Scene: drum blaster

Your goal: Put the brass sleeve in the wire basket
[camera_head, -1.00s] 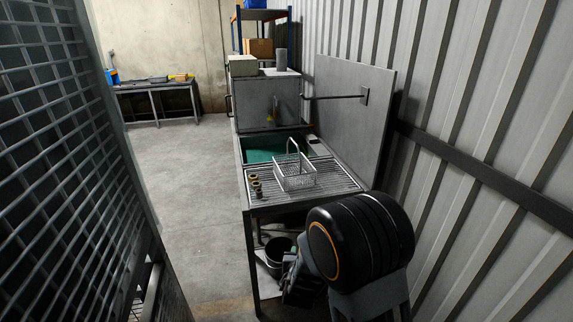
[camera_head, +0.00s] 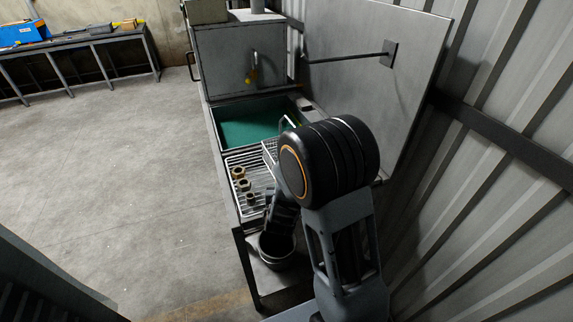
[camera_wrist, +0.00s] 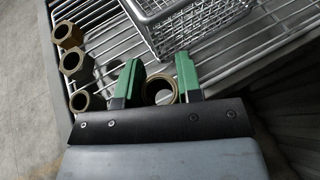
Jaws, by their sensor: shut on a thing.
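My gripper (camera_wrist: 159,76) shows in the wrist view with two green-tipped fingers, shut on a round, hollow brass sleeve (camera_wrist: 173,86). The sleeve is between the fingers over the wire rack; whether it touches the rack I cannot tell. The wire basket (camera_wrist: 194,22) stands on the rack beyond my gripper, to the upper right in the wrist view. In the head view my arm hides most of the basket (camera_head: 269,151), and I cannot make out the held sleeve there.
Several hollow brass-coloured fittings, including a hex nut (camera_wrist: 67,34), stand along the rack's left edge. Beyond the rack (camera_head: 236,157) is a green-bottomed basin (camera_head: 248,124). A raised metal panel (camera_head: 405,75) stands on the right. A dark bucket (camera_head: 276,258) is below. Floor is clear on the left.

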